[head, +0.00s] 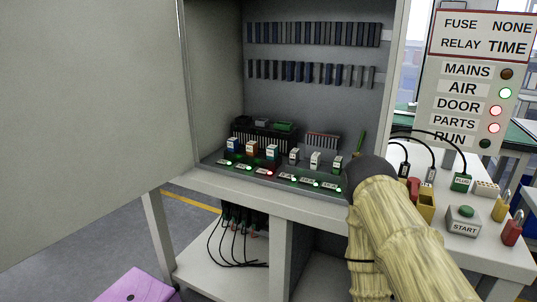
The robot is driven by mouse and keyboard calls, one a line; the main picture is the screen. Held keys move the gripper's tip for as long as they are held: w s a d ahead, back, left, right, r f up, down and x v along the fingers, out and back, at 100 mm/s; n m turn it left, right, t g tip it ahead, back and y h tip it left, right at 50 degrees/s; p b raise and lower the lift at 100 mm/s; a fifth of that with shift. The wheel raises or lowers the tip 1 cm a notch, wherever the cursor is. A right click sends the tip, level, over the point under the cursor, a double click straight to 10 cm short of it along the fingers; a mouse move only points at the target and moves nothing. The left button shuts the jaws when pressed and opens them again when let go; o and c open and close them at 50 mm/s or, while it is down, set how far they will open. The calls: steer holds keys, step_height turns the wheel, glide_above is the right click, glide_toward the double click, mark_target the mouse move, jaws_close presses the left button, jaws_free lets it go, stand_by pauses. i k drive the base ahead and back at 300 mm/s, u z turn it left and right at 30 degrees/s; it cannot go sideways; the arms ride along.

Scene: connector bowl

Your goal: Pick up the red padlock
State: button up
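The red padlock (511,233) stands on the white table at the far right, with its metal shackle upward. It is to the right of the grey START button box (464,221). My arm, in a beige wrinkled sleeve, rises from the bottom and ends in a dark wrist part left of the padlock, well apart from it. The fingers of my gripper do not show; they seem hidden behind the arm.
A yellow padlock (500,208) stands just behind the red one. A yellow holder (426,206), a green plug (461,182) and black cables are nearby. An open cabinet (215,100) with its door fills the left. A sign panel (467,128) stands behind the table.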

mark_target(512, 230)
steer(key=z, duration=3)
steer(key=i, duration=0.7)
steer(key=u, duration=1)
